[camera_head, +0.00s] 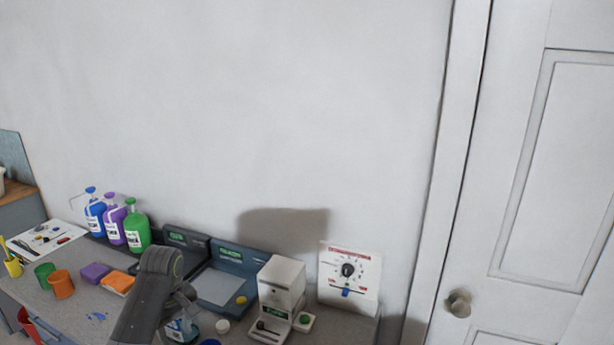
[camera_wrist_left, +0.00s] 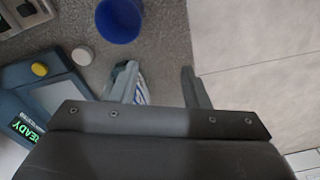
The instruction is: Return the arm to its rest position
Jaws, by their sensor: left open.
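My left arm (camera_head: 150,295) comes up from the bottom edge in the head view and reaches over the counter. In the left wrist view my left gripper (camera_wrist_left: 160,86) is open, its two fingers apart above the counter's edge. A small labelled container (camera_wrist_left: 142,88) shows partly behind the left finger; I cannot tell if the finger touches it. It seems to be the labelled container (camera_head: 181,331) beside my arm in the head view. Nothing is visibly held. The fingers are not clear in the head view. My right gripper is in neither view.
Blue, purple and green bottles (camera_head: 137,230) stand by the wall. Green and orange cups (camera_head: 61,284) are at left. A white dispenser (camera_head: 281,285) and dial panel (camera_head: 349,272) stand at right. A blue cup (camera_wrist_left: 118,20) and white cap (camera_wrist_left: 82,56) lie near the gripper.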

